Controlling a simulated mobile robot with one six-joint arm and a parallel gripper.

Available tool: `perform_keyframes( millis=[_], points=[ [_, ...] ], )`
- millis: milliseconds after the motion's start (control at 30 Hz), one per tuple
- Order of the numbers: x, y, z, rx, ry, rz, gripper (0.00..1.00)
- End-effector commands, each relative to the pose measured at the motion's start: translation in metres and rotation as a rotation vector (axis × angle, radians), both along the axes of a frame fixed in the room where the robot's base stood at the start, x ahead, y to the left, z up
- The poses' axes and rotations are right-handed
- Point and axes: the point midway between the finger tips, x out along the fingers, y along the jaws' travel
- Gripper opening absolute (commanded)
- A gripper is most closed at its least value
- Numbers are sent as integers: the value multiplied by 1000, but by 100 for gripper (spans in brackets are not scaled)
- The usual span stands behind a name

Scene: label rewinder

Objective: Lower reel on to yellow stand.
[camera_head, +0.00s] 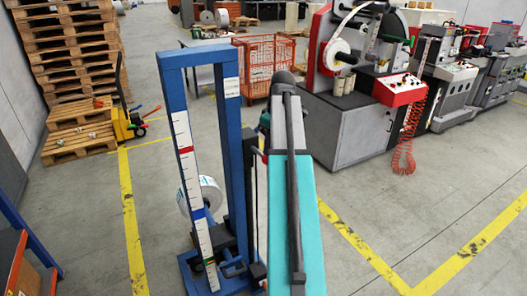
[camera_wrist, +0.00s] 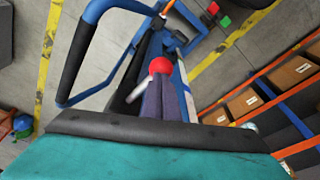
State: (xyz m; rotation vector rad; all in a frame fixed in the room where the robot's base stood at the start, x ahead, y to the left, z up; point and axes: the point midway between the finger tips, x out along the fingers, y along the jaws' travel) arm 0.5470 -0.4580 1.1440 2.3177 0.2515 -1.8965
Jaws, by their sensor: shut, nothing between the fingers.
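A white reel (camera_head: 205,195) with a printed side hangs low in the blue lifting frame (camera_head: 170,62), partly hidden by its white scale strip (camera_head: 188,170). I cannot make out a yellow stand under or near the reel. My gripper (camera_wrist: 161,84) shows in the wrist view as dark fingers, shut and empty. A red ball knob (camera_wrist: 159,66) is right at the fingertips; I cannot tell whether they touch it. A light rod lies just left of the fingers. In the head view my teal arm hides the gripper.
Orange shelving with boxes (camera_wrist: 246,101) stands to the right in the wrist view. A blue tube loop (camera_wrist: 72,62) rises at the left. The label machine (camera_head: 350,110) and yellow pallet truck (camera_head: 125,122) stand farther off. Floor between the yellow lines is mostly clear.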

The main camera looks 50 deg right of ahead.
Motion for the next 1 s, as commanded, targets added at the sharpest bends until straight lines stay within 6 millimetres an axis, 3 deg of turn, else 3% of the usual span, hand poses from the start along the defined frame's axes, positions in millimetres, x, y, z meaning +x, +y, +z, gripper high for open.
perform_keyframes(
  millis=[1000],
  points=[
    [1,0,-35,0,-1,1,0]
  ],
)
